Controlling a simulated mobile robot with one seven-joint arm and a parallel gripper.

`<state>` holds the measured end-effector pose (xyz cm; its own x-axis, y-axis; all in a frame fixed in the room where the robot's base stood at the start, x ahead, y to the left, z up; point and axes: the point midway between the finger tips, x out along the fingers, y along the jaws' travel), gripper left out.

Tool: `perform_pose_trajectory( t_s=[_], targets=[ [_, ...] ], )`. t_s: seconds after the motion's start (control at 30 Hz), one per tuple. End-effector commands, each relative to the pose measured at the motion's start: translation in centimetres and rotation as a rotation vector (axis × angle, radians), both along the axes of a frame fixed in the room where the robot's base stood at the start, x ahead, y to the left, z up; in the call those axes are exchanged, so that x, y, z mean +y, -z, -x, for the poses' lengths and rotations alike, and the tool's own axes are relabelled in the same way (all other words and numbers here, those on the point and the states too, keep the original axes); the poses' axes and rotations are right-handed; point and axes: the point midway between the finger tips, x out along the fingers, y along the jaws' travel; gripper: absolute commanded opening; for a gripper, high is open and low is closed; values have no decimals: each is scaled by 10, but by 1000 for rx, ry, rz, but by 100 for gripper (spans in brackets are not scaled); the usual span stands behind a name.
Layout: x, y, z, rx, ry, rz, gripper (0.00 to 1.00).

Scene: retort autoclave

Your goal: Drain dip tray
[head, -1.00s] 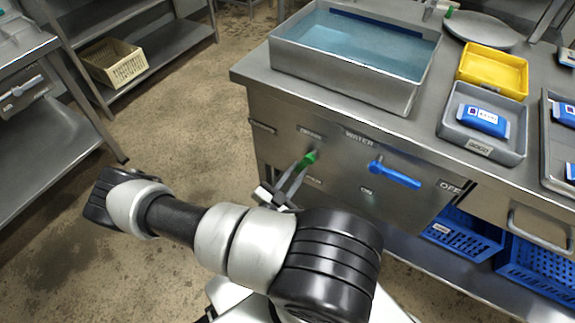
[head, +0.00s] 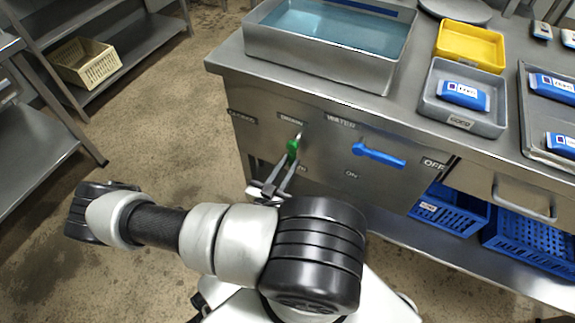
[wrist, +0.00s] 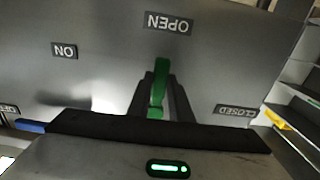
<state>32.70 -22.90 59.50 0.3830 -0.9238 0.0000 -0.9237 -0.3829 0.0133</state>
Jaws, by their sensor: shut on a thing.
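The dip tray (head: 330,57) is a steel basin on the counter, holding blue water (head: 335,25). The green drain handle (head: 293,148) is on the front panel below it. It points down, close to the OPEN label, and away from the CLOSED label (head: 243,117). My gripper (head: 285,172) is shut on the green handle. In the wrist view the handle (wrist: 158,88) sits between my fingers, pointing at the upside-down OPEN label (wrist: 168,23). Part of the handle is hidden by my gripper.
A blue water handle (head: 378,154) sits to the right on the same panel, between ON and OFF labels. A grey tray (head: 460,122) with a blue packet and a yellow tray (head: 471,42) stand on the counter. Blue crates (head: 535,262) are below. The floor at left is clear.

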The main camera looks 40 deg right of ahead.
Motion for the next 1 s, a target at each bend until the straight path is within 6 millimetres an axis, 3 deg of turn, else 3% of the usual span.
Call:
perform_pose_trajectory(
  t_s=[0.27,0.3,0.4,0.77,1.0],
  targets=[
    [0,1,2,8,1,0,0],
    [0,1,2,8,1,0,25],
    [0,1,1,6,1,0,38],
    [5,0,2,2,-1,0,38],
    [45,-1,18,2,-3,-3,38]
  ],
)
